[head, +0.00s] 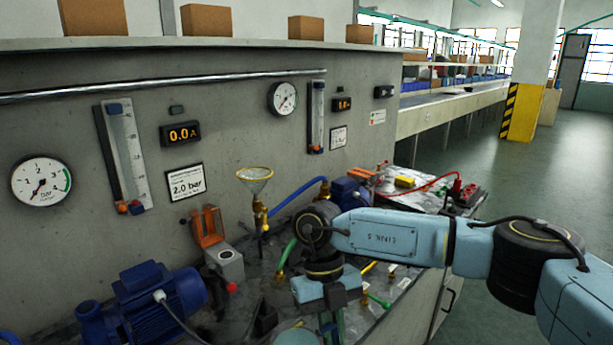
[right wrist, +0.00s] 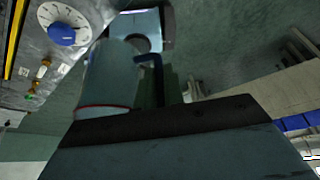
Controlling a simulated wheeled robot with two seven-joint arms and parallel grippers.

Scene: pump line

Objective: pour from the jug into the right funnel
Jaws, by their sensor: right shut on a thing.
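A clear funnel (head: 255,179) with a yellow rim stands upright on a brass fitting, left of my right arm in the head view. It is the only funnel I can make out, and I cannot tell whether it is the right one. My right gripper (head: 331,324) points down at the bottom of the head view, in front of and below the funnel. It is shut on the jug (right wrist: 106,78), a pale see-through vessel with a red line and a blue handle (right wrist: 150,62). The jug is mostly hidden in the head view. Its contents cannot be told. My left gripper is out of view.
A blue pump (head: 145,303) stands at front left and another blue pump (head: 350,192) behind my right arm. An orange-lidded box (head: 228,264) and a blue hose (head: 296,194) are near the funnel. The gauge panel (head: 235,125) rises behind. Floor is free at right.

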